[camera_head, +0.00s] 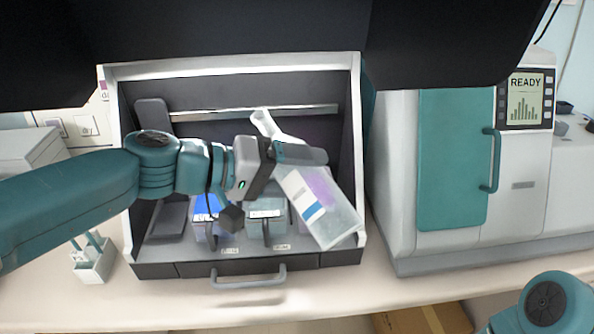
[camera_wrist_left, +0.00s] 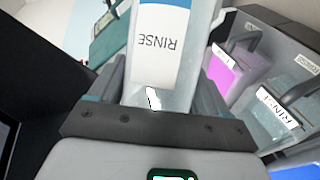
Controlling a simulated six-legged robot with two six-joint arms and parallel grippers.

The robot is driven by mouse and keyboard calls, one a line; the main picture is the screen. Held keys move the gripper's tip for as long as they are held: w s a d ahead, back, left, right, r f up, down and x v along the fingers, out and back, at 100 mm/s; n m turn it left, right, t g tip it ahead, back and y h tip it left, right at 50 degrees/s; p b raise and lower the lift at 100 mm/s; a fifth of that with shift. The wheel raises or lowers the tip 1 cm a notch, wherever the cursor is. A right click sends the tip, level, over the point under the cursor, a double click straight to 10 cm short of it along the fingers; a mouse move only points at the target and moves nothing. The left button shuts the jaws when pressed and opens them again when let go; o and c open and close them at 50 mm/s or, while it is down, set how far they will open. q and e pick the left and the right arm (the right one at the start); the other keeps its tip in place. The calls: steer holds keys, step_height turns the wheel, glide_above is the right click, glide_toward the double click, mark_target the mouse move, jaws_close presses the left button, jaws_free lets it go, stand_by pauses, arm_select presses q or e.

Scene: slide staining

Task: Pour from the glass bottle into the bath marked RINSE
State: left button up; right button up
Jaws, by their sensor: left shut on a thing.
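My left gripper (camera_head: 290,160) is shut on the glass bottle (camera_head: 327,222), a clear bottle with a white and blue label. The bottle is tilted, its neck up to the left and its base down to the right, in front of the baths. In the left wrist view the bottle (camera_wrist_left: 178,15) fills the jaws and its label reads RINSE, upside down. The bath marked RINSE (camera_wrist_left: 262,122), with clear content, stands between a pink bath (camera_wrist_left: 238,78) and a blue one. In the head view the RINSE bath (camera_head: 262,204) is partly hidden by my gripper. My right gripper is out of view.
The baths stand in an open-fronted cabinet (camera_head: 358,120) with side walls and a front handle (camera_head: 248,280). A blue bath (camera_head: 204,208) is at the left. A machine (camera_head: 452,160) reading READY stands right. A small white caddy (camera_head: 95,268) is at the left front.

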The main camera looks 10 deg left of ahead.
arm_select(q)
steer(key=shift+f, duration=0.15)
steer(key=shift+s+d+f+n+b, duration=0.1)
steer(key=shift+f+n+b, duration=0.15)
steer(key=shift+b, duration=0.25)
steer(key=shift+f+n+h+b, duration=0.2)
steer(key=shift+n+h+b, duration=0.1)
steer(key=shift+h, duration=0.1)
stand_by(0.4)
steer(key=shift+f+b, duration=0.25)
steer(key=shift+b, duration=0.1)
steer(key=shift+f+n, duration=0.15)
steer(key=shift+n, duration=0.2)
stand_by(0.5)
steer(key=shift+f+h+b, duration=0.3)
steer(key=shift+b, duration=0.25)
steer(key=shift+s+f+n, duration=0.1)
steer(key=shift+f+n, duration=0.05)
steer(key=shift+n, duration=0.15)
steer(key=shift+f+b, duration=0.25)
steer(key=shift+b, duration=0.2)
steer(key=shift+f+b, duration=0.45)
steer(key=shift+b, duration=0.05)
